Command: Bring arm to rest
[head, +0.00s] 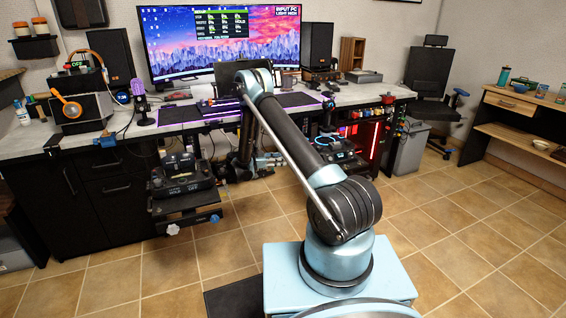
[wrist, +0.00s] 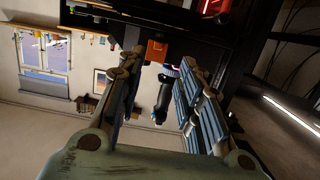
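My gripper (wrist: 160,68) shows in the wrist view with its two fingers apart and a gap between them. No object is held between the fingers. A dark cylindrical thing (wrist: 162,98) and an orange square (wrist: 157,50) show through the gap, beyond the fingers; I cannot tell how far away they are. In the head view my arm rises from its base, bends at a high elbow in front of the desk, and its far part hangs down at the desk's front edge. My gripper is hard to make out there.
A long desk (head: 349,95) carries a wide monitor (head: 190,50), speakers, a keyboard and a microphone (head: 140,98). A black control box (head: 183,176) sits on a low shelf at the desk front. A chair (head: 432,90) and wooden side table (head: 520,108) stand right. Tiled floor (head: 470,235) is clear.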

